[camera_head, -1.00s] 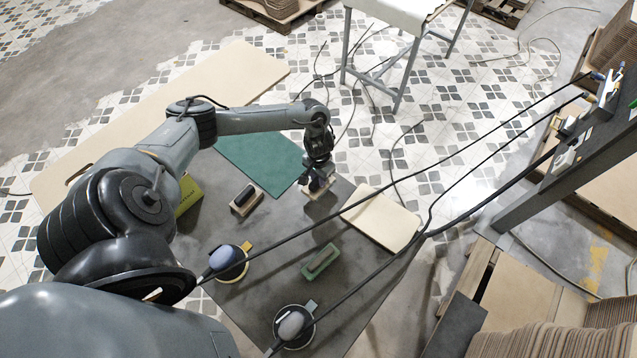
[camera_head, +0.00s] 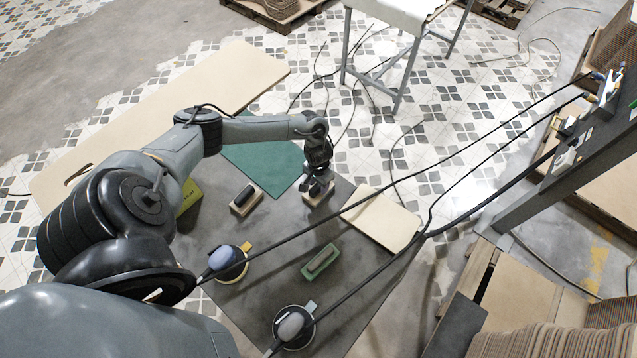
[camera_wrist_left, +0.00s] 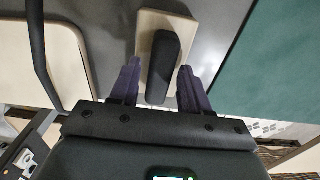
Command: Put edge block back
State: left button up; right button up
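A block with a black rounded grip on a pale wooden base sits on the dark grey tabletop under my left gripper (camera_head: 318,186). The pale base (camera_head: 325,201) shows beside the fingers; whether this is the edge block I cannot tell. In the left wrist view the black grip (camera_wrist_left: 163,62) lies between the two fingers of my left gripper (camera_wrist_left: 158,88). The fingers are apart, with a gap on each side of the grip. A similar black-topped block (camera_head: 246,199) stands to the left on the table. My right gripper is out of view.
A green block (camera_head: 321,262), two round tools with hoses (camera_head: 228,263) (camera_head: 294,326) and a pale board (camera_head: 382,221) are on the table. A green mat (camera_head: 264,160) lies at the back. Black hoses cross above the table's right side.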

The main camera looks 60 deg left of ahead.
pick_arm(q)
jog(key=shift+o, duration=0.2)
jog(key=shift+r, duration=0.1)
notch_tip(320, 180, up, 11)
jog(key=p, duration=0.1)
jog(key=w+d+f+m+t+h, duration=0.2)
jog(key=d+m+t, duration=0.4)
jog(key=d, duration=1.8)
jog(key=s+d+r+m, duration=0.1)
jog(key=s+d+r, duration=0.2)
jog(key=d+r, duration=0.15)
jog(key=s+a+r+g+y, duration=0.1)
jog(key=s+a+r, duration=0.1)
jog(key=s, duration=0.3)
jog(key=s+a+r+g, duration=0.1)
jog(key=s+a+r, duration=0.1)
jog(key=s, duration=0.3)
jog(key=shift+s+n+y, duration=0.3)
jog(key=shift+s+y, duration=0.1)
jog(key=shift+a+r, duration=0.1)
